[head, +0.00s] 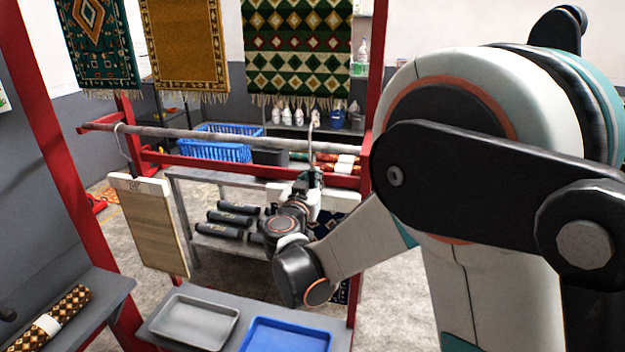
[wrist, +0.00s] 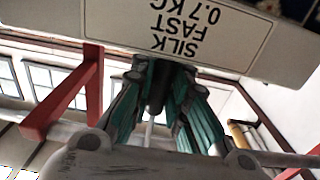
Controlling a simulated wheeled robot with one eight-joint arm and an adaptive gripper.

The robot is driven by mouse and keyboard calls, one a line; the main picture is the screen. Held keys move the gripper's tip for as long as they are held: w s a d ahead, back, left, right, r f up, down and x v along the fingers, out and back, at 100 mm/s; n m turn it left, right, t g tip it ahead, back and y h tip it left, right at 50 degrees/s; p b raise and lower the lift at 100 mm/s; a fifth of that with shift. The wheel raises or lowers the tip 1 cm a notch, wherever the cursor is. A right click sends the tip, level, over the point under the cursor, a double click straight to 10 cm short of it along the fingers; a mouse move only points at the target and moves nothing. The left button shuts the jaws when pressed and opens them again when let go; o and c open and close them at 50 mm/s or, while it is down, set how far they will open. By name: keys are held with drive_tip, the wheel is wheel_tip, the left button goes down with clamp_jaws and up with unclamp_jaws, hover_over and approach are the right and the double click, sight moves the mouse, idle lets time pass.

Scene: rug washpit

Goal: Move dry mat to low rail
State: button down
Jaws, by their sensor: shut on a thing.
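My gripper (head: 314,180) is in front of the red rack, just below the low rail (head: 220,134). It is shut on a hanger with a dark blue patterned mat (head: 342,228), mostly hidden behind my arm. In the wrist view, the hanger's white header (wrist: 185,30) reads "SILK FAST 0.7 KG" upside down, beyond my teal fingers (wrist: 160,85). The hanger's hook (head: 313,125) rises to rail height near the right post; I cannot tell whether it rests on the rail. A beige mat (head: 152,225) hangs from the rail's left end.
Patterned rugs (head: 298,50) hang above. Below are a grey tray (head: 195,322), a blue tray (head: 287,337) and a rolled rug (head: 48,318). A shelf with dark rolls (head: 235,220) and a blue basket (head: 215,143) stand behind. The rail's middle is clear.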

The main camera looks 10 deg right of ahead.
drive_tip(key=shift+f+b, duration=1.6)
drive_tip(key=shift+f, duration=0.45)
drive_tip(key=c, duration=1.5)
unclamp_jaws()
